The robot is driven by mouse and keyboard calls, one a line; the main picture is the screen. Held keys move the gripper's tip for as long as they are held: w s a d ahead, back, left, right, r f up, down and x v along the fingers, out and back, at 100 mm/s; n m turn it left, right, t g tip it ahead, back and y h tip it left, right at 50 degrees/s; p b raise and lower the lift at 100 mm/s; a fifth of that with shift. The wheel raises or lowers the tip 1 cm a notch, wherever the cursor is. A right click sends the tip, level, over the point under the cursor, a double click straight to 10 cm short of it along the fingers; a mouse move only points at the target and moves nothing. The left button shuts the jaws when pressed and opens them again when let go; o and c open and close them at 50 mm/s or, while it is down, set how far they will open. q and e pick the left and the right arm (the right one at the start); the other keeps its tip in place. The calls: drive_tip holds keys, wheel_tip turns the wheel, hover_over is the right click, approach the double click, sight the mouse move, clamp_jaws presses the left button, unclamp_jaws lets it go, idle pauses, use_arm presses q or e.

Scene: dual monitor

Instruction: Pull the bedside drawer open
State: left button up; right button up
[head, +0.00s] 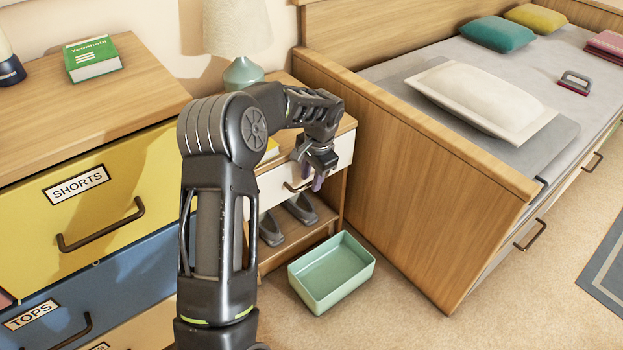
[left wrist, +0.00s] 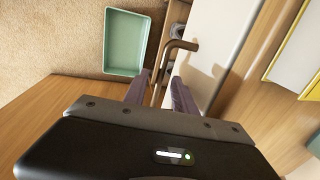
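The bedside drawer has a white front (head: 345,150) below the wooden nightstand top. It looks closed in the head view. Its bronze bar handle (head: 291,188) is partly hidden by my left gripper (head: 313,178). In the left wrist view, the handle (left wrist: 172,55) stands out from the white drawer front (left wrist: 222,50). My left gripper's two dark purple fingers (left wrist: 160,90) are apart, with the handle's bar reaching between them. I see no clear sign of them pressing on it. My right gripper is in neither view.
A green open bin (head: 332,272) sits on the floor before the nightstand, also in the left wrist view (left wrist: 125,42). Grey shoes (head: 300,208) lie on the shelf below the drawer. The wooden bed end (head: 420,190) stands close on the right, a dresser (head: 105,200) on the left.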

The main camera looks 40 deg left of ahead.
use_arm(q)
clamp_jaws()
idle(1.4)
